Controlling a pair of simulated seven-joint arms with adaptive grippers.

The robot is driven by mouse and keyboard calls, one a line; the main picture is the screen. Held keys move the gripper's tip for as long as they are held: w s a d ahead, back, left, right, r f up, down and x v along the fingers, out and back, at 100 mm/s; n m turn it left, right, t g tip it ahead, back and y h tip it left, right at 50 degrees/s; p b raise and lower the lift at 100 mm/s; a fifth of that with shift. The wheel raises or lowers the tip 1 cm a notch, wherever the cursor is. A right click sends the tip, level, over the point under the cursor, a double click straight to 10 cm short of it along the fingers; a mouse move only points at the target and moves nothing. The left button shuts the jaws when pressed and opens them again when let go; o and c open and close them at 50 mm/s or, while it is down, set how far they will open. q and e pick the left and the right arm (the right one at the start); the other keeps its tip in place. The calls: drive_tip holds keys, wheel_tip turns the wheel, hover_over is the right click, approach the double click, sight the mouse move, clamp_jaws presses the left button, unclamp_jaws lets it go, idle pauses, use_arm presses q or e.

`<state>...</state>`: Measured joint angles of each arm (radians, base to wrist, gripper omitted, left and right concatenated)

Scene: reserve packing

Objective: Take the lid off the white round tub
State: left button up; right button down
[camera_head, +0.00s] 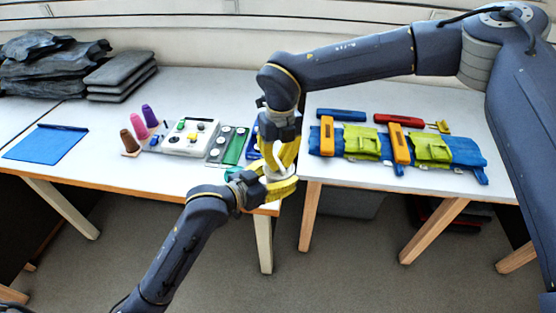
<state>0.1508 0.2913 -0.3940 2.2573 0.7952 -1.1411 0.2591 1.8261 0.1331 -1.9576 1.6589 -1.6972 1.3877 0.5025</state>
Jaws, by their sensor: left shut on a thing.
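The white round tub (277,173) is held above the front edge of the tables, near the gap between them. It is small and mostly hidden by yellow fingers. My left gripper (281,188) comes from below left and is shut on the tub. My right gripper (279,153) points down from above, its yellow fingertips close over the tub's top. Whether these fingers touch the lid, or are closed on it, I cannot tell. The lid cannot be made out apart from the tub.
The left table holds a white box (190,137) with small knobs, a green strip (235,147) and coloured cones (150,116). A blue tool roll (462,150) with yellow-green pouches lies on the right table. Grey pads (120,75) are stacked at the back left.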

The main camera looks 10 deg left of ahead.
use_arm(q)
drive_tip(key=shift+d, duration=0.1)
use_arm(e)
drive_tip(key=shift+s+a+r, duration=0.1)
drive_tip(key=shift+a+r, duration=0.1)
drive_tip(key=shift+r, duration=0.1)
use_arm(q)
drive_tip(key=shift+s+f, duration=0.1)
use_arm(e)
drive_tip(key=shift+r, duration=0.55)
drive_tip(key=shift+d+r, duration=0.1)
drive_tip(key=shift+r, duration=0.1)
drive_tip(key=shift+r, duration=0.1)
